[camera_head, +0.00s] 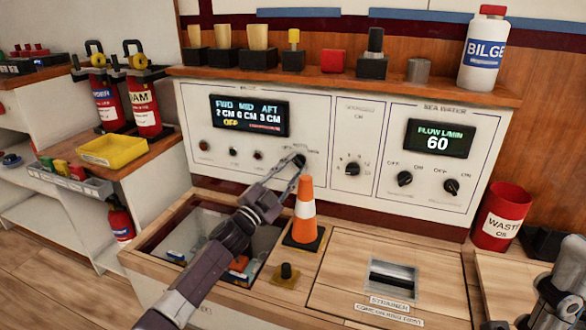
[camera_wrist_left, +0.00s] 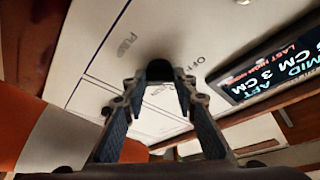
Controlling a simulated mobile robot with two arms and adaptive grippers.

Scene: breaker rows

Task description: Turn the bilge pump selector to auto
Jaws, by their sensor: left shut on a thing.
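The white bilge panel (camera_head: 192,100) has a lit display (camera_head: 248,116) reading FWD, MID, AFT, with yellow OFF below. The dark selector knob (camera_head: 299,160) is at its lower right. My left gripper (camera_head: 295,166) reaches up to it, fingertips closed on the knob. In the left wrist view the black knob (camera_wrist_left: 156,69) sits between the fingertips (camera_wrist_left: 157,82), with PUMP and OFF lettering beside it. The knob's pointer direction is hidden. Part of my right arm or gripper (camera_head: 560,292) shows at the lower right; its fingers are not clear.
An orange cone (camera_head: 305,208) stands just right of my left gripper and shows large in the left wrist view (camera_wrist_left: 38,140). An open bin (camera_head: 200,232) lies below my arm. The sea water knobs (camera_head: 404,178) are further right. A shelf (camera_head: 430,88) overhangs the panel.

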